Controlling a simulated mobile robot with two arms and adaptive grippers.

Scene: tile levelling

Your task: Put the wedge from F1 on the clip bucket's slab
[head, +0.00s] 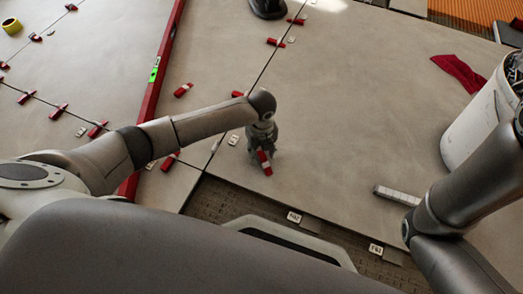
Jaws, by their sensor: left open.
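My left gripper (262,150) points down at the near left part of a large grey slab, with open jaws. A red wedge (265,168) is at its fingertips, partly hidden by them; I cannot tell whether it touches the slab. The white clip bucket (473,128) stands at the right, on or beside the same large slab (350,110); my right arm hides its base. Other red wedges lie along the joints, one (183,90) by the level. A small white tag (234,140) lies left of the gripper, its writing unreadable. My right gripper is out of view.
A long red level (167,50) crosses the left slabs. A red cloth (458,72) and a pale bar (397,195) lie on the large slab. A dark object (268,8) stands at the back. An untiled strip (225,201) runs in front. The slab's middle is clear.

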